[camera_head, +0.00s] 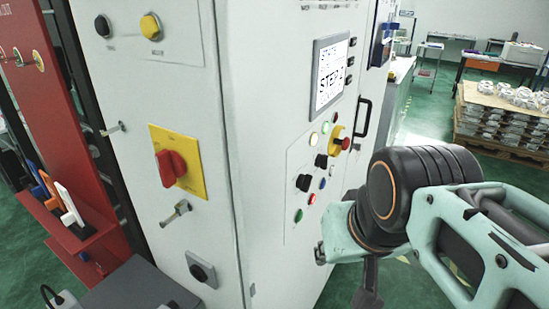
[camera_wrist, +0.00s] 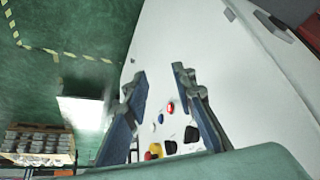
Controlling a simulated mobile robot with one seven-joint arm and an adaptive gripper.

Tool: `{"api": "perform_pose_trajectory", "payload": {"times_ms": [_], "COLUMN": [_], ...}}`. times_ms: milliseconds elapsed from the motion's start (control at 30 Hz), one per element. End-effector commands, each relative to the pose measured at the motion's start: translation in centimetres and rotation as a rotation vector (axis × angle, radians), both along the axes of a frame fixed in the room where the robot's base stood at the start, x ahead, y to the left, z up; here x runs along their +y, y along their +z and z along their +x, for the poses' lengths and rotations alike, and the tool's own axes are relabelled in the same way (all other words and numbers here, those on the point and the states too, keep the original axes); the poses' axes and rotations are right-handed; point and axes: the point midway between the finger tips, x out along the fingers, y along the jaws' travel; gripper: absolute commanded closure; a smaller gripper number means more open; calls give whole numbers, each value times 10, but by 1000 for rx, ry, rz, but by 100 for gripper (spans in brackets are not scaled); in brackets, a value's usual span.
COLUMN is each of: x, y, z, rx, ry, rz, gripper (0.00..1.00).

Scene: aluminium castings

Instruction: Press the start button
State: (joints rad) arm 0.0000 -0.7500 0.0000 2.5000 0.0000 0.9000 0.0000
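The control panel on the light grey cabinet carries a green button (camera_head: 299,215) at its lower left. A red button (camera_head: 311,198) and a blue button (camera_head: 322,183) sit just above it. The red button (camera_wrist: 170,108) and blue button (camera_wrist: 160,118) also show between my fingers in the wrist view. I cannot make out the green button there. My gripper (camera_wrist: 159,73) is open and empty, its two fingers apart and pointing along the panel face. Whether it touches the panel I cannot tell. In the head view my arm stands right of the panel, and the fingers are mostly hidden.
A red emergency stop (camera_head: 345,144) on yellow and black knobs (camera_head: 303,182) share the panel, below a screen (camera_head: 330,72). A red rotary switch (camera_head: 171,167) is on the left cabinet face. A door handle (camera_head: 362,117) juts out. Stacked castings (camera_head: 500,110) stand at the right.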

Motion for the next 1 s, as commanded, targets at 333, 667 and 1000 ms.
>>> {"api": "perform_pose_trajectory", "payload": {"times_ms": [333,667,1000], "x": [0,0,0], "y": [0,0,0], "z": [0,0,0], "rx": [0,0,0], "ry": [0,0,0], "rz": [0,0,0], "gripper": [100,100,100]}}
